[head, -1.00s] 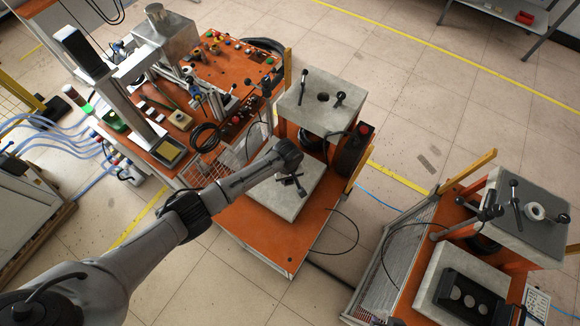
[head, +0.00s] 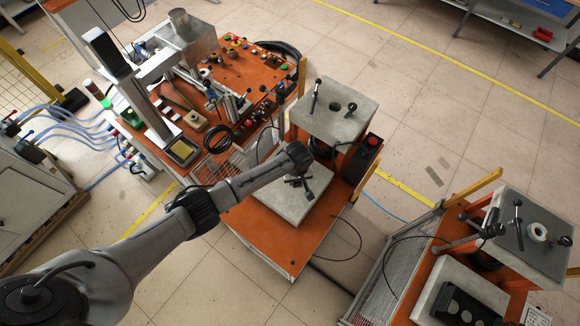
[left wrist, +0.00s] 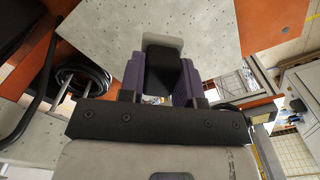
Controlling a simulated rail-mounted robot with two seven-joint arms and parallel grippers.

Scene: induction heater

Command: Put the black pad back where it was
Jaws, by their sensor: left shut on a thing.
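The black pad (left wrist: 163,68) shows in the left wrist view between the purple fingers of my left gripper (left wrist: 162,80). The fingers are shut on its two sides. In the head view my left gripper (head: 300,186) is over the pale grey slab (head: 285,208) on the middle orange table. The pad cannot be made out clearly there. In the left wrist view a speckled grey surface (left wrist: 215,30) lies beyond the pad; whether the pad touches it I cannot tell. My right gripper is not in view.
A raised grey block (head: 335,108) with black handles stands behind the slab. A red button box (head: 365,158) is at its right. The left orange bench (head: 250,62) is crowded with devices. A second heater table (head: 430,260) stands at right. A loose black cable (head: 350,245) hangs in front.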

